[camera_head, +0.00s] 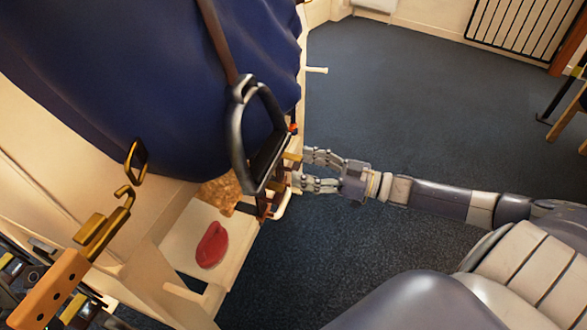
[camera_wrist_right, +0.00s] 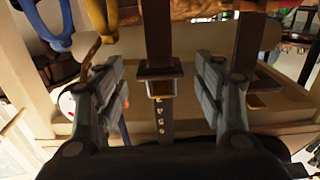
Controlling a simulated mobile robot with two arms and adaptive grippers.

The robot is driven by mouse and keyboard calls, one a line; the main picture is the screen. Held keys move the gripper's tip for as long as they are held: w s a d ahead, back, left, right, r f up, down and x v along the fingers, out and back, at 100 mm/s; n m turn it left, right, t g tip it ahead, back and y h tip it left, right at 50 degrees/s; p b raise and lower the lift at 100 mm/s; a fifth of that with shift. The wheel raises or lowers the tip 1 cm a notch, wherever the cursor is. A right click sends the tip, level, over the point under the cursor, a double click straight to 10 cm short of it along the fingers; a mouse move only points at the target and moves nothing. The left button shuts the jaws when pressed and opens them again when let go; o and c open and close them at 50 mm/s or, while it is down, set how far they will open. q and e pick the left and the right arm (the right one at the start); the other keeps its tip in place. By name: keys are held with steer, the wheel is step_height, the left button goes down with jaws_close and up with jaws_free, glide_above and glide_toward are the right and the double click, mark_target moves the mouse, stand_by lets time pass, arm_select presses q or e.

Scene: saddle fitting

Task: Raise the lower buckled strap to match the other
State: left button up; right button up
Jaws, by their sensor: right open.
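A brown strap (camera_wrist_right: 158,28) hangs down the middle of the right wrist view. A buckle (camera_wrist_right: 160,82) sits on it, with a row of holes (camera_wrist_right: 161,118) below. A second dark brown strap (camera_wrist_right: 245,50) hangs to its right, partly behind a finger. My right gripper (camera_wrist_right: 160,70) is open, one finger on each side of the middle strap and buckle; I cannot tell whether either finger touches. In the head view my right gripper (camera_head: 299,167) reaches in from the right, beside small gold-coloured pieces (camera_head: 291,156) under the blue cover. My left gripper is not in view.
A dark stirrup (camera_head: 238,130) hangs on a brown leather in front of the navy cover (camera_head: 150,80), close to my right gripper. A red pad (camera_head: 212,245) lies on a cream shelf (camera_head: 180,240). Brass hooks (camera_head: 105,220) stand at left.

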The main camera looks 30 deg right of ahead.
mark_target(300, 166)
steer(key=shift+b+x, duration=0.5)
steer(key=shift+x, duration=1.25)
jaws_close()
